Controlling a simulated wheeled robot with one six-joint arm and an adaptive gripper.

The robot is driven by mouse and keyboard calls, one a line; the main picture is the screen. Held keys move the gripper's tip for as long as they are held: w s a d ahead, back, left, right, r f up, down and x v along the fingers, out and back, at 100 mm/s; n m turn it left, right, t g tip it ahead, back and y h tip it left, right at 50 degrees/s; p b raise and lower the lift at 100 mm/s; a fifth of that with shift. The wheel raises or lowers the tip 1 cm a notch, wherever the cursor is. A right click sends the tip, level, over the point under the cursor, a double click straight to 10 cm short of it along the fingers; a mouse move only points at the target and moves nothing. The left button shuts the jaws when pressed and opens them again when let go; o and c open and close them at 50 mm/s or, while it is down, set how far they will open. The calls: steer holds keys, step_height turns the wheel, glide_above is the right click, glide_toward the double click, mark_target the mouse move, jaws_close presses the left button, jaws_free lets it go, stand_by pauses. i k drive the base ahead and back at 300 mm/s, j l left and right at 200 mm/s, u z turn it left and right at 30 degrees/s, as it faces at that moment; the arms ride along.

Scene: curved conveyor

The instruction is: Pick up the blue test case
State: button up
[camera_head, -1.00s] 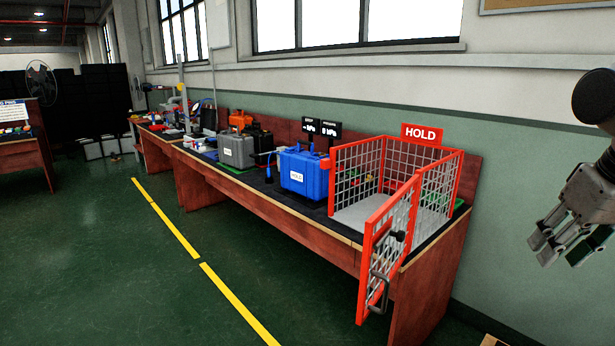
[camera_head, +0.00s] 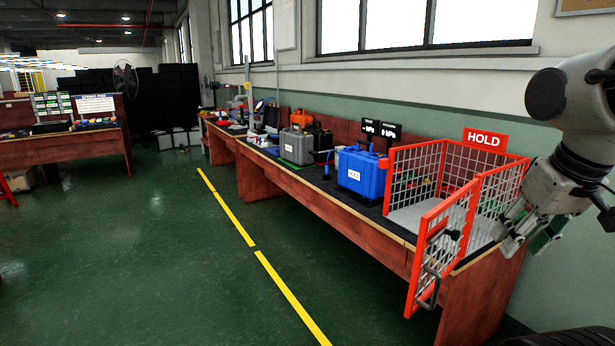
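The blue test case (camera_head: 362,173) stands upright on the long workbench, with a white label on its front. It is just left of the red mesh HOLD cage (camera_head: 458,215). My gripper (camera_head: 522,240) is at the right side of the picture, in front of the cage's right end as seen here. It is well apart from the blue case and nothing shows in its fingers. The fingers look spread, and part of them blends with the cage behind.
The cage door stands open toward the aisle. The green floor (camera_head: 150,250) with a yellow line is clear. Another table (camera_head: 60,148) stands at far left.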

mark_target(359, 171)
steer(key=i+j+u, duration=0.15)
steer(key=i+u, duration=0.5)
steer(key=i, duration=2.25)
steer(key=i+z, duration=0.2)
steer(key=z, duration=0.25)
steer(key=i+j+z, duration=0.1)
steer(key=z, duration=0.3)
steer(key=i+j+z, duration=0.2)
steer(key=z, duration=0.55)
